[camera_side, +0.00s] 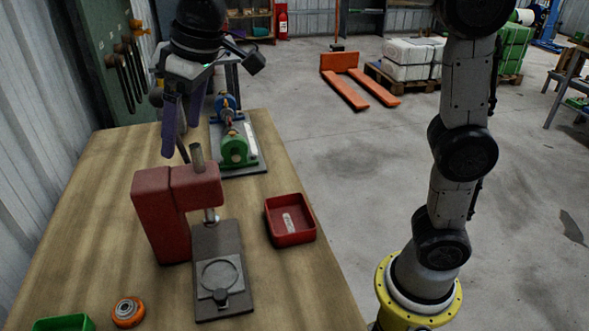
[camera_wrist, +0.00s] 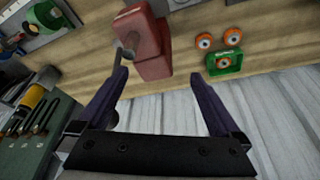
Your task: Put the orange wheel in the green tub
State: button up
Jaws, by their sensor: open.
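An orange wheel (camera_side: 128,312) with a grey hub lies on the bench at the front left in the side view. The green tub (camera_side: 64,323) is left of it, cut by the frame's bottom edge. In the wrist view, two orange wheels (camera_wrist: 204,41) (camera_wrist: 232,37) lie beside the green tub (camera_wrist: 224,73) near the bench edge. Something orange shows inside the tub; I cannot tell exactly what. My gripper (camera_side: 180,140) is open and empty, high above the back of the bench behind the red press, well away from the wheels. Its purple fingers (camera_wrist: 158,76) spread apart in the wrist view.
The red press (camera_side: 165,205) with its dark base plate (camera_side: 238,295) stands between my gripper and the wheels. A red tray (camera_side: 290,232) sits right of it. A green and blue pump unit (camera_side: 235,150) is behind. The bench's left side is clear.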

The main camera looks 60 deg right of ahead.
jog(key=s+d+f+m, duration=0.1)
jog(key=s+d+f, duration=0.2)
jog(key=s+d, duration=0.2)
jog(key=s+d+f+m+t, duration=0.1)
jog(key=s+d+f, duration=0.3)
jog(key=s, duration=0.6)
jog(key=s+d+f+m+t+h, duration=0.1)
jog(key=s+d+f+m, duration=0.1)
jog(key=s+d, duration=0.3)
jog(key=s+f, duration=0.1)
jog(key=s, duration=0.2)
jog(key=shift+s+d+f, duration=0.2)
jog(key=shift+s+d, duration=0.05)
jog(key=shift+d, duration=0.1)
